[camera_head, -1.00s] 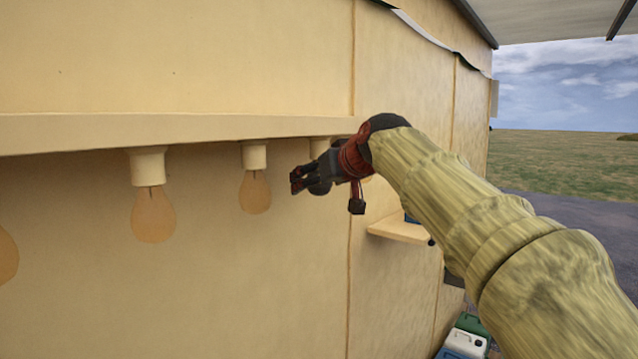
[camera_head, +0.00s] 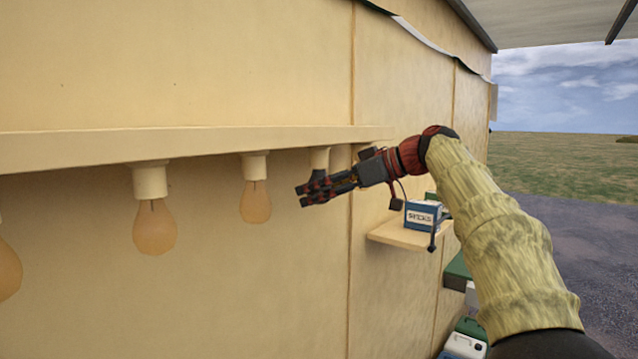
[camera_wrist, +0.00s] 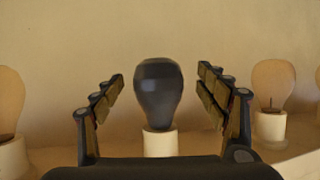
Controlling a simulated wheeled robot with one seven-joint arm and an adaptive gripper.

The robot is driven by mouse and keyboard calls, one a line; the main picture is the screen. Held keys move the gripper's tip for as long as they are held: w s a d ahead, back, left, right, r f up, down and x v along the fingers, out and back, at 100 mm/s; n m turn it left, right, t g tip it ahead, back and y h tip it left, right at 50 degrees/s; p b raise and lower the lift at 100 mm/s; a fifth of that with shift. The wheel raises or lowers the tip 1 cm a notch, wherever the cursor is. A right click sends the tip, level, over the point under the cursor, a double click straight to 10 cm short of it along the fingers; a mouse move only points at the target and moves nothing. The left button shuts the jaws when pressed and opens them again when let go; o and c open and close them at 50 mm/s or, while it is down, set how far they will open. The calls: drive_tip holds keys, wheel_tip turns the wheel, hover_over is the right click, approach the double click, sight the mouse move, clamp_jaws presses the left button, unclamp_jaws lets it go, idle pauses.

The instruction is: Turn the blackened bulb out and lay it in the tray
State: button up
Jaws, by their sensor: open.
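The blackened bulb (camera_wrist: 158,92) is dark grey and sits in a white socket (camera_wrist: 160,143) in the wrist view, between my open fingers and touching neither. My gripper (camera_wrist: 160,95) has one finger on each side of it, with a gap on both sides. In the head view my gripper (camera_head: 304,194) is in front of a white socket (camera_head: 320,158) under the ledge and hides the bulb there. The tray cannot be made out in either view.
Clear bulbs hang from the ledge (camera_head: 100,143) to the left, among them a near one (camera_head: 154,227) and a farther one (camera_head: 256,202). A small shelf (camera_head: 405,235) with a blue box (camera_head: 422,215) is at the right.

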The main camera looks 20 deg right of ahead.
drive_tip(key=shift+w+n+g+y+p, duration=0.1)
drive_tip(key=shift+n+g+y+p, duration=0.5)
drive_tip(key=shift+n+g+p, duration=0.65)
drive_tip(key=shift+p, duration=0.45)
drive_tip(key=shift+y, duration=0.3)
drive_tip(key=c, duration=0.3)
drive_tip(key=c, duration=1)
drive_tip(key=shift+o, duration=0.2)
drive_tip(key=shift+f+m+t+h+b, duration=0.15)
drive_tip(key=shift+m+t+h+b, duration=0.9)
drive_tip(key=shift+b, duration=1.45)
drive_tip(key=shift+m+t+h+b, duration=1.15)
drive_tip(key=shift+m+t+b, duration=0.15)
drive_tip(key=shift+m+b, duration=0.4)
